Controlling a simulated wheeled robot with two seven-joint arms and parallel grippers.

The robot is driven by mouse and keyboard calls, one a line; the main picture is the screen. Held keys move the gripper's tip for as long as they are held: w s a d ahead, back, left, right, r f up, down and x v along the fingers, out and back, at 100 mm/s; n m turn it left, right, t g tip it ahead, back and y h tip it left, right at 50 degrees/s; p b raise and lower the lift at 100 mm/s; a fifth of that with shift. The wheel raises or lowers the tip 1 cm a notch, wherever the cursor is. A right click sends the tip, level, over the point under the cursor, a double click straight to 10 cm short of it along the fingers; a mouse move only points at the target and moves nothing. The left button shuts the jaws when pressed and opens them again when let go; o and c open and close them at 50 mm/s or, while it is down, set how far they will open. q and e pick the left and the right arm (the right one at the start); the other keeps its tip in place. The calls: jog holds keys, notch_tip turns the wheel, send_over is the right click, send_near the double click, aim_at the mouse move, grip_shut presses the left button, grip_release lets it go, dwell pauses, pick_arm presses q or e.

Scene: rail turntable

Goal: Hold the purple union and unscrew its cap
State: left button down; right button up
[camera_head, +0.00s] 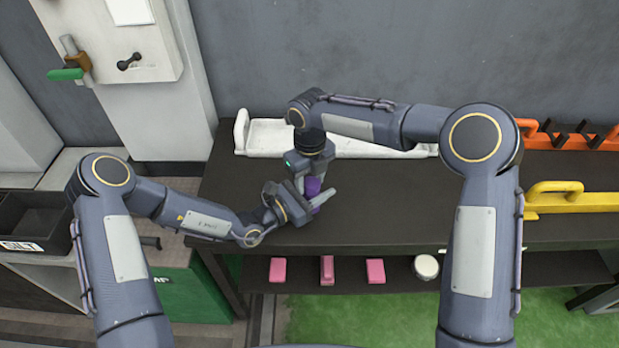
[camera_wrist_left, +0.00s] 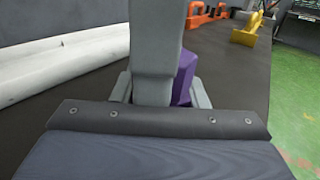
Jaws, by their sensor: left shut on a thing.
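The purple union (camera_head: 313,186) stands on the dark table, mostly hidden by my grippers. It also shows as a purple strip beside a grey finger in the left wrist view (camera_wrist_left: 184,76). My left gripper (camera_head: 318,203) comes in low from the left and is shut on the union from the side. My right gripper (camera_head: 312,172) is directly above the union and points down at its top. Its fingers are hard to make out, so its hold is unclear. The cap cannot be told apart from the rest of the union.
A white tray (camera_head: 262,136) lies along the back of the table. An orange rack (camera_head: 570,135) and a yellow handled piece (camera_head: 560,199) are at the right. Pink blocks (camera_head: 326,269) and a white round item (camera_head: 427,266) sit on the lower shelf.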

jog(key=shift+o, duration=1.2)
jog(key=shift+s+a, duration=0.1)
jog(key=shift+a, duration=0.05)
jog(key=shift+s+a, duration=0.1)
jog(key=shift+a, duration=0.05)
jog(key=shift+c, duration=0.4)
jog(key=shift+o, duration=0.9)
jog(key=shift+r, duration=2.05)
jog(key=shift+d, duration=0.2)
